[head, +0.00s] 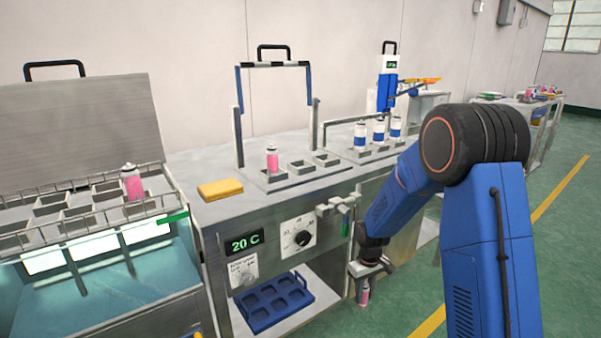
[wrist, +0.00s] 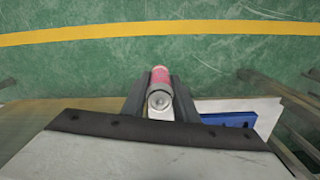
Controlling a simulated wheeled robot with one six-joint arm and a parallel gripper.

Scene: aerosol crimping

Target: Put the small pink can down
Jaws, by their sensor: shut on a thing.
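My gripper (head: 367,276) is low in front of the metal bench, at the right end of its open lower shelf. It is shut on the small pink can (head: 363,294), which hangs upright below the jaws and is partly hidden by them. In the wrist view the pink can (wrist: 160,82) sits between the two dark fingers (wrist: 160,100), with its pale top toward the camera. Green floor shows beyond the can in that view. I cannot tell whether the can's base touches anything.
A blue tray (head: 272,303) with empty pockets lies on the lower shelf (head: 310,318). Another pink can (head: 272,160) stands in a bench-top holder, and one (head: 133,184) stands in the bath rack at left. Blue-and-white cans (head: 379,130) stand farther back. A yellow sponge-like block (head: 220,189) lies on the bench.

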